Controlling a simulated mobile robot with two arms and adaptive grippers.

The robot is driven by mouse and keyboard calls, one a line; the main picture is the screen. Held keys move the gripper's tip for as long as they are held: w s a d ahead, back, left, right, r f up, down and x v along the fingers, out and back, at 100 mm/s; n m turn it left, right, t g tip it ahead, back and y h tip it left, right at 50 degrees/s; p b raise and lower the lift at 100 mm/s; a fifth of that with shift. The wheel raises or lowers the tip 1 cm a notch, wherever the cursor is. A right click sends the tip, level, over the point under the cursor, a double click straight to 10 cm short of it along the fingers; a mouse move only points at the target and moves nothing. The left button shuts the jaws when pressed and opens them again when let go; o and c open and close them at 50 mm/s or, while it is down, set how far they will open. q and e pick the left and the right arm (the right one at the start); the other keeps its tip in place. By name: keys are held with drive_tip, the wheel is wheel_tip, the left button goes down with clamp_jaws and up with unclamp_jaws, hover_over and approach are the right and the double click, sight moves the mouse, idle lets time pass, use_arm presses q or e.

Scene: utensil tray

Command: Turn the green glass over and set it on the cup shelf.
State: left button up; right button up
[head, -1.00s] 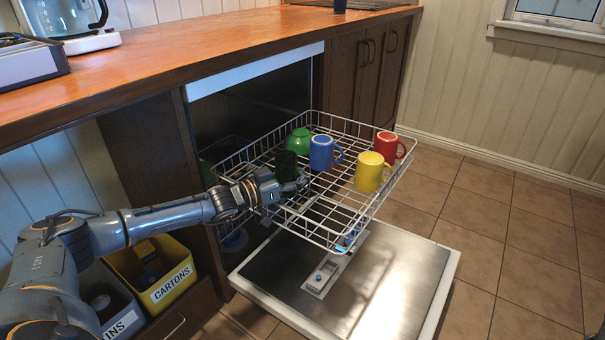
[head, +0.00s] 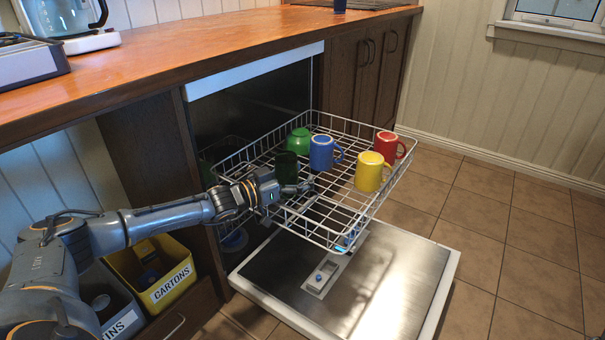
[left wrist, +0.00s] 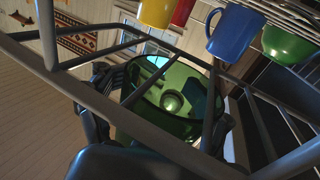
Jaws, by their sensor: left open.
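The dark green glass (head: 286,165) stands in the pulled-out wire rack (head: 322,243), near its left side. In the left wrist view the see-through green glass (left wrist: 172,98) shows a wide round rim and a small round end inside. My left gripper (head: 292,187) is at the rack's near left side, low beside the glass. In the left wrist view its open fingers (left wrist: 165,118) lie on either side of the glass, partly hidden by rack wires. I cannot tell whether they touch it. No separate cup shelf can be made out. My right gripper is out of view.
A green mug or bowl (head: 299,141), a blue mug (head: 322,153), a yellow mug (head: 369,172) and a red mug (head: 387,146) stand in the rack. The open dishwasher door (head: 385,290) lies below. The wooden counter (head: 200,55) is above. A yellow cartons bin (head: 165,280) is at lower left.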

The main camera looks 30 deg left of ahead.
use_arm(q)
drive_tip(key=shift+s+a+f, duration=0.15)
drive_tip(key=shift+s+a, duration=0.05)
drive_tip(key=shift+s, duration=0.2)
drive_tip(key=v, duration=1.1)
